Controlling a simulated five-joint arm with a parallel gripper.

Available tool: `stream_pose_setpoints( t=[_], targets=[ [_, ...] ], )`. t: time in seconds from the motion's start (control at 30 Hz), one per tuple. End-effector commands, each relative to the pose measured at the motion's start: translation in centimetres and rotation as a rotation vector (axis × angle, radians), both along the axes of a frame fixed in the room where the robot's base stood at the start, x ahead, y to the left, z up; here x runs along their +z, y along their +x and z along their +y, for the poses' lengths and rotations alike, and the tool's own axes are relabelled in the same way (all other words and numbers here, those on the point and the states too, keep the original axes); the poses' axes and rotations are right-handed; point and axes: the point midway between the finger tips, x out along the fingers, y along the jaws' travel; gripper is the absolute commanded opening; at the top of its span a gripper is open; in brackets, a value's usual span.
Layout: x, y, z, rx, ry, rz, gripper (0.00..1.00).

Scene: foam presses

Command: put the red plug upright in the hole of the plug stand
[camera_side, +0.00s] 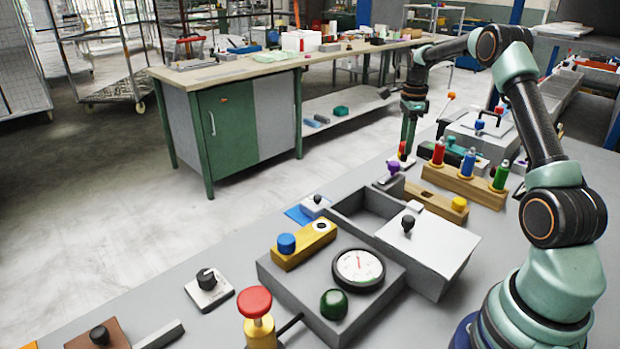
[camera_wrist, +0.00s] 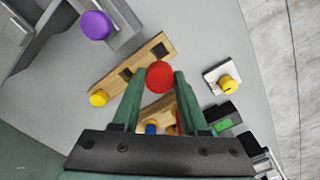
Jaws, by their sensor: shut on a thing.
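My gripper (camera_side: 407,150) is shut on the red plug (camera_side: 402,149), which shows as a thin red strip by the fingers in the side view. In the wrist view my gripper (camera_wrist: 157,80) has the plug's round red top (camera_wrist: 160,77) between its fingertips. The wooden bar (camera_side: 428,200) with a yellow knob at one end appears to be the plug stand. In the wrist view this bar (camera_wrist: 112,84) shows two dark square openings, and the plug overlaps its near edge. The plug's lower end is hidden there, and I cannot tell its height above the bar.
A wooden rack (camera_side: 465,187) with red, blue and green bottles stands close to the bar. A purple knob (camera_side: 393,167) is on the other side. A grey open box (camera_side: 360,208) and a gauge (camera_side: 358,268) are nearer the side camera.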

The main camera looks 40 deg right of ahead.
Motion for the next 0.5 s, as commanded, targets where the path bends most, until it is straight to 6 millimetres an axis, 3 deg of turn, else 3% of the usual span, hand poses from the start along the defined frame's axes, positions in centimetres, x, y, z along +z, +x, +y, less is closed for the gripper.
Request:
stream_pose_setpoints(
  t=[0.27,0.5],
  targets=[
    [-0.1,0.0,0.0,0.001,0.001,0.001,0.0],
    [-1.7,0.0,0.1,0.001,0.001,0.002,0.0]
  ],
)
